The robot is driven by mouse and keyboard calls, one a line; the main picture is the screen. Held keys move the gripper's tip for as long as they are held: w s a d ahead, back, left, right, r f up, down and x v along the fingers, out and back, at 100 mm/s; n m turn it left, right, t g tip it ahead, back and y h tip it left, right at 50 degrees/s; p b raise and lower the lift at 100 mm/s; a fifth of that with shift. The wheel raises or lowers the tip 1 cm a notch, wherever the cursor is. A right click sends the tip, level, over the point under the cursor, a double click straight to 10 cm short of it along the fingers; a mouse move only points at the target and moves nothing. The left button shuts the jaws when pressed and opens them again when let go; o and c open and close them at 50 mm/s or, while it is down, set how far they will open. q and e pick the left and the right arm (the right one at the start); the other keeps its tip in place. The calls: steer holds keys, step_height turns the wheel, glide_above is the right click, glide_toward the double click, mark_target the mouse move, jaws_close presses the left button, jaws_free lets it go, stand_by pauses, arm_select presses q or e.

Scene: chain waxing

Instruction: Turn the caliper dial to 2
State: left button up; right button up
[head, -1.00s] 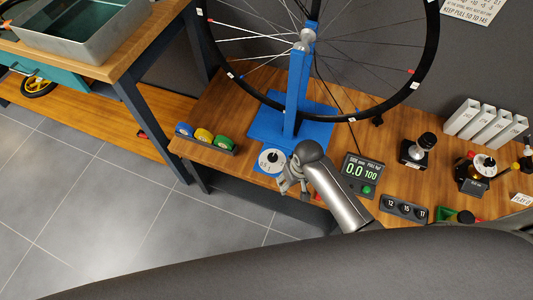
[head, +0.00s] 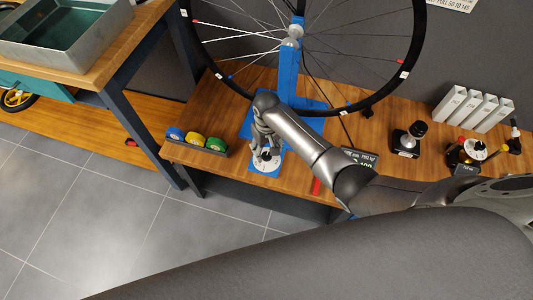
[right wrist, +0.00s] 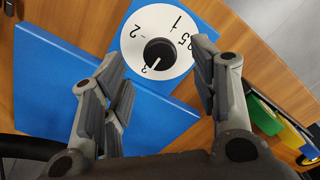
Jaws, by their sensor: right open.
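The caliper dial (head: 267,162) is a white disc with a black knob, on a blue plate at the front edge of the bench. In the right wrist view the dial (right wrist: 135,48) shows the marks 1, 2 and 3. The white line on its black knob (right wrist: 159,53) points at the 3. My right gripper (head: 262,146) is over the dial and partly hides it. In the right wrist view the right gripper (right wrist: 157,55) is open, with its fingers apart on either side of the knob and nothing between them. I cannot tell how high the fingertips are. My left gripper is not in view.
A blue stand (head: 289,72) holds a spoked wheel (head: 415,60) just behind the dial. A tray with blue, yellow and green rolls (head: 196,140) lies left of it. A display (head: 364,158) is partly behind my right arm. Grey holders (head: 473,108) stand at the back right.

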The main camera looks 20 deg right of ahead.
mark_target(267, 155)
steer(key=shift+f, duration=1.8)
steer(key=shift+c, duration=0.5)
steer(key=c, duration=1)
